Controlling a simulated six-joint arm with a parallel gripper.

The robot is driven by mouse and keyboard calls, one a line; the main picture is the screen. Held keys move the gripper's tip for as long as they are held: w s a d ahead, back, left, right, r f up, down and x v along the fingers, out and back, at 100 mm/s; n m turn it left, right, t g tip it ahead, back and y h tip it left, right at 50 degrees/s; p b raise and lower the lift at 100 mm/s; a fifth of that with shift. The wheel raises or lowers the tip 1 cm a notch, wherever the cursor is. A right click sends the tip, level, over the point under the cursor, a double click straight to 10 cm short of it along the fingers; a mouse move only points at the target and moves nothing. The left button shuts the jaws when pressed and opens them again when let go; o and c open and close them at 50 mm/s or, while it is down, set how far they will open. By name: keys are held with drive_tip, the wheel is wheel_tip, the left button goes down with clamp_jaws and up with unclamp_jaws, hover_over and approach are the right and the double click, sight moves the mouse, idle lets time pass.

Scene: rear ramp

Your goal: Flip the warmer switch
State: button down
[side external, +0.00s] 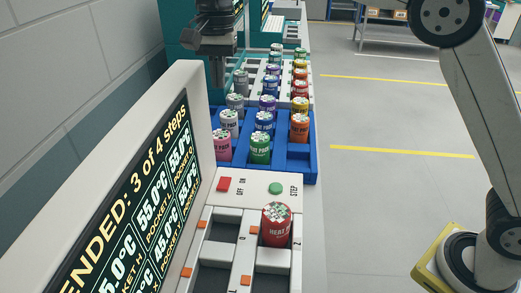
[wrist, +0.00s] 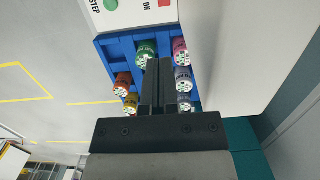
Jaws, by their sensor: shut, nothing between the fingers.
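The warmer (side external: 255,178) is a pale unit in the foreground of the side external view, with a tall dark display reading "ENDED: 3 of 4 steps". Its red switch (side external: 225,184) sits beside ON and OFF labels; part of this red switch shows at the top edge of the wrist view (wrist: 166,3). A green STEP button (side external: 275,188) is to its right. My gripper (side external: 217,82) is beyond the switch, above the far-left side of the blue tray. In the wrist view its fingers (wrist: 158,64) are together and empty, apart from the switch.
The blue tray (side external: 297,152) behind the warmer panel holds several coloured cans. A red can (side external: 276,226) stands in a warmer pocket. More cans stand in a pale rack farther back. The display housing (side external: 185,85) rises at left, near a wall. Open floor lies right.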

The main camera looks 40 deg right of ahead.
sight(225, 186)
drive_tip(key=shift+f, duration=0.1)
drive_tip(key=f, duration=0.8)
drive_tip(key=s+a+f, duration=0.1)
drive_tip(key=f, duration=0.6)
drive_tip(key=s+a+f, duration=0.1)
drive_tip(key=f, duration=0.7)
drive_tip(key=shift+f, duration=0.3)
